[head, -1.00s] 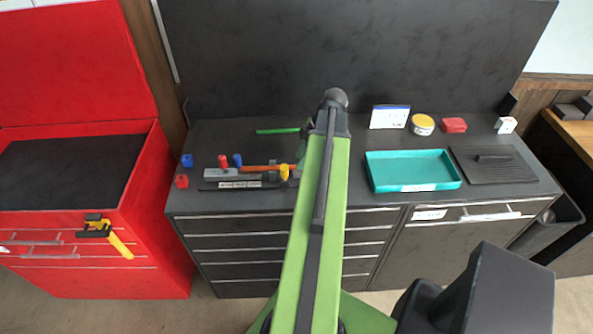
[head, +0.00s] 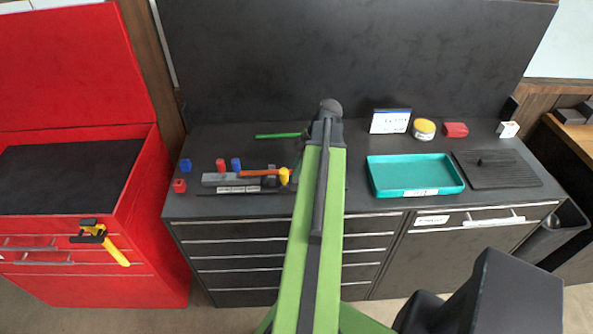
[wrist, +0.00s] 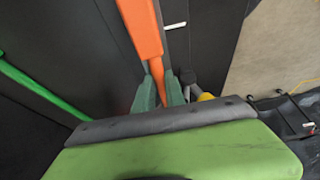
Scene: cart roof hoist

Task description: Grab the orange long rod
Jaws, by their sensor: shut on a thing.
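The orange long rod (head: 260,172) lies across or just above a grey block on the worktop, left of my arm in the head view. It also shows large in the wrist view (wrist: 142,28), running down between my fingers. My gripper (wrist: 160,88) has its two green fingers shut on the rod near one end. In the head view my fingers are mostly hidden by my arm. Whether the rod is clear of the block cannot be told.
A green rod (head: 278,135) lies behind. A yellow part (head: 284,176) is close to the rod's right end. A teal tray (head: 415,190) and a dark lid (head: 505,172) are at right.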

